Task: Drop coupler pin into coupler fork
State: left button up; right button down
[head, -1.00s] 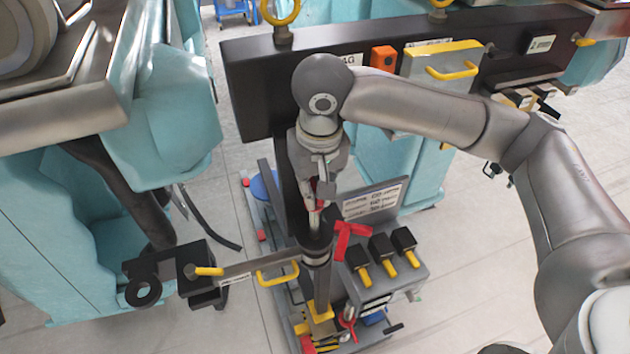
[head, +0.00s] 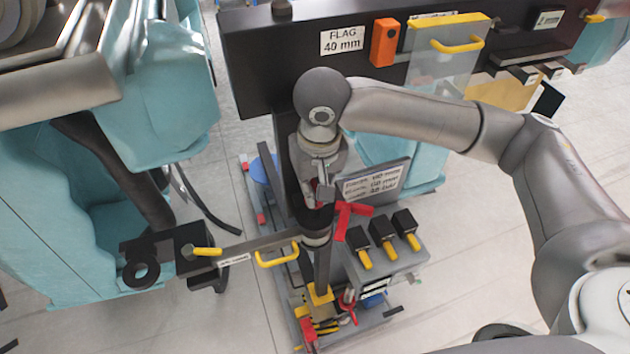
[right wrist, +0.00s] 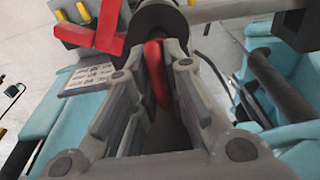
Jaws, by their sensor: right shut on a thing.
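My right gripper (head: 321,192) points down just above a dark upright cylinder (head: 316,222). It is shut on a red piece, probably the coupler pin, whose red part (right wrist: 155,70) shows between the fingers in the right wrist view. The lower part of this piece is hidden. The cylinder's dark round top (right wrist: 157,18) lies just beyond the fingertips there. I cannot tell whether the piece is inside it or only above it. The coupler fork cannot be told apart with certainty; it may be at this cylinder. My left gripper is out of view.
A red lever (head: 351,217) stands close right of the cylinder, with several black blocks with yellow handles (head: 384,232) beyond it. A bar with a yellow handle (head: 278,256) runs left to a black ring piece (head: 143,274). A dark beam (head: 280,60) crosses behind my arm.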

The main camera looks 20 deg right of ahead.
jog(key=shift+f+b, duration=0.4)
jog(key=shift+f, duration=1.25)
jog(key=c, duration=1.4)
grip_release()
jog(key=shift+f, duration=0.1)
jog(key=r, duration=0.4)
jog(key=s+r, duration=0.1)
jog(key=r, duration=0.7)
jog(key=shift+s, duration=0.25)
